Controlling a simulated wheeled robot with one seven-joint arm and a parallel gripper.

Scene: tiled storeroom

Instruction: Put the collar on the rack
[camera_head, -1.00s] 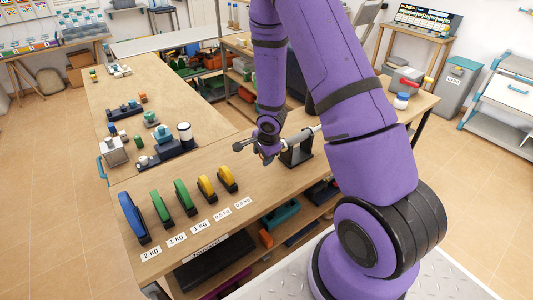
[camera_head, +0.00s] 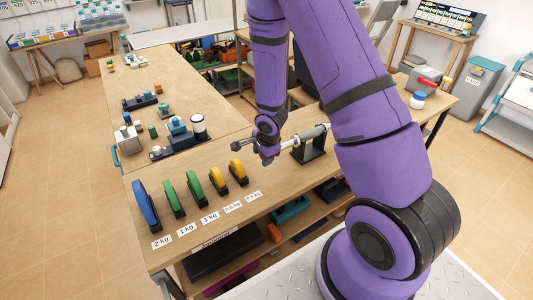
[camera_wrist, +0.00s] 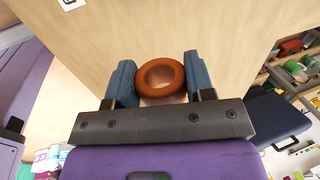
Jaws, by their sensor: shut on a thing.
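The collar (camera_wrist: 160,77) is an orange-brown ring with an open hole. In the wrist view it sits between the two blue-grey fingers of my gripper (camera_wrist: 155,80), which is shut on it. In the head view my gripper (camera_head: 267,156) is above the bench, right of the yellow discs and left of a black stand (camera_head: 308,150) carrying a grey cylindrical part. The collar is too small to make out there. Which thing is the rack is unclear; a row of upright discs, blue (camera_head: 147,206), green (camera_head: 173,196) and yellow (camera_head: 238,172), stands behind weight labels.
The wooden bench (camera_head: 150,180) has a lower shelf holding several items. Small devices (camera_head: 178,137) stand at its far left part. A white-and-blue jar (camera_head: 417,100) and a red-and-grey box (camera_head: 424,80) are at the right end. Bare wood lies between discs and devices.

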